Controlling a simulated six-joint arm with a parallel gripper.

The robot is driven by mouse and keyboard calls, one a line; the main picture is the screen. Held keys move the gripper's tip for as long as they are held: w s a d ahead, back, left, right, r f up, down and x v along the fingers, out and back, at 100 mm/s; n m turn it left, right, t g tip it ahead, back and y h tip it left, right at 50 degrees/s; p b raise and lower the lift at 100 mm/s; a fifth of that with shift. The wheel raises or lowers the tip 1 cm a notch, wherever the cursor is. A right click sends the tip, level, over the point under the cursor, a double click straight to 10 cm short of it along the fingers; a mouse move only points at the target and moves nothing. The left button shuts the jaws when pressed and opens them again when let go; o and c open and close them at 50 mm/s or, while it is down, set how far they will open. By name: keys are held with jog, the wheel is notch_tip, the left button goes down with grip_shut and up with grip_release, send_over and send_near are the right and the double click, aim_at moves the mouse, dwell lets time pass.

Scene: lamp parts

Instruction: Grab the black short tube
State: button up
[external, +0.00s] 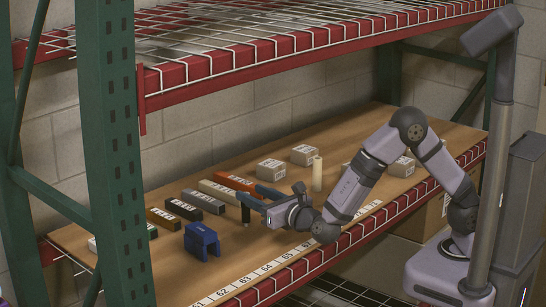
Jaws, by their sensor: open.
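A small dark upright shape that looks like the black short tube (245,215) stands on the wooden shelf, left of the middle of the external view.
Several long narrow boxes, one orange (235,183) and one grey (203,201), lie behind and left of the gripper. A blue bracket (202,242) stands front left. A cream cylinder (317,174) and small cartons (271,168) stand behind. An upper rack (260,58) hangs overhead.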

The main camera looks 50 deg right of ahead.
notch_tip(320, 180, down, 3)
jog(key=shift+f, duration=0.2)
jog(key=shift+w+d+r, duration=0.1)
jog(key=shift+w+d, duration=0.05)
jog(key=shift+w, duration=1.7)
jog(key=shift+w+d, duration=0.15)
jog(key=shift+w, duration=1.65)
grip_shut()
